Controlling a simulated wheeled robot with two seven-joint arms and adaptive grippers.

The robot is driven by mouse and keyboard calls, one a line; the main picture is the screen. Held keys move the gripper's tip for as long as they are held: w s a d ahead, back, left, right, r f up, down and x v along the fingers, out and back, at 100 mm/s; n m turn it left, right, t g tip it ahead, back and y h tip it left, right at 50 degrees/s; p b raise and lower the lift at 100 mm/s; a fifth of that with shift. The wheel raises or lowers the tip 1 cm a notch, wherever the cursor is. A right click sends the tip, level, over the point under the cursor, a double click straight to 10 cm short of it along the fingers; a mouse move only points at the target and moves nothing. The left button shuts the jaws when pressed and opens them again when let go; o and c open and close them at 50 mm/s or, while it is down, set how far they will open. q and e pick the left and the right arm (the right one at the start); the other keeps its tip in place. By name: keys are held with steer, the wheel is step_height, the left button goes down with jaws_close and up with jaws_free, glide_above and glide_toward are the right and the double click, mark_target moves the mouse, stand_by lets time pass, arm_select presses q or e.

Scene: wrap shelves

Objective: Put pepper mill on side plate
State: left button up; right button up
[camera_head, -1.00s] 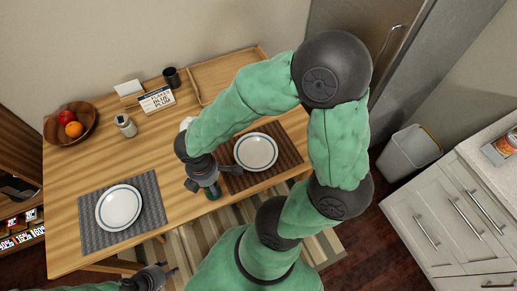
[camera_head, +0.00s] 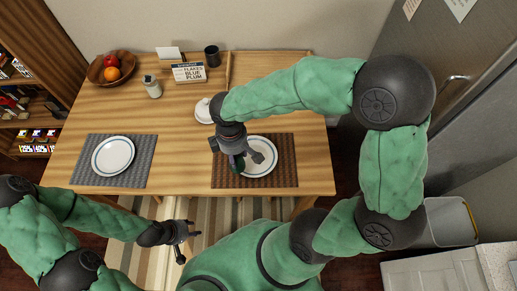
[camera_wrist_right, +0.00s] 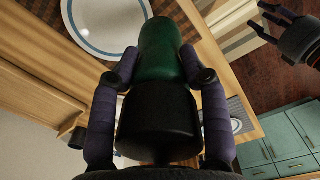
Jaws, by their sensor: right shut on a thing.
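My right gripper (camera_head: 236,156) is shut on a dark green and black pepper mill (camera_head: 238,165). The wrist view shows the mill (camera_wrist_right: 160,60) between both fingers. In the head view it is over or beside the near-left part of the plate (camera_head: 262,156) on the brown mat; its height is hard to tell. A small white plate (camera_head: 202,112), likely the side plate, is partly hidden behind my right wrist, with a white item on or behind it. My left gripper (camera_head: 187,243) is open and empty, in front of the table's near edge.
A blue-rimmed plate (camera_head: 113,156) lies on a grey mat (camera_head: 84,164). A fruit bowl (camera_head: 95,74), a jar (camera_head: 152,88), a sign (camera_head: 188,73) and a dark mug (camera_head: 212,56) stand at the back. The table's middle left is clear.

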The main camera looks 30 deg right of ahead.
steer(key=shift+w+d+f+b, duration=0.8)
steer(key=shift+d+f, duration=0.75)
steer(key=shift+f, duration=0.35)
steer(key=shift+w+d+f+b, duration=0.6)
steer(key=shift+w+d+f, duration=0.3)
steer(key=shift+d+f, duration=0.9)
steer(key=shift+w+d+f+b, duration=0.8)
steer(key=shift+d+f, duration=0.55)
steer(key=shift+f, duration=0.7)
steer(key=shift+f, duration=0.1)
steer(key=o, duration=1.3)
step_height(320, 180, up, 12)
steer(key=p, duration=0.4)
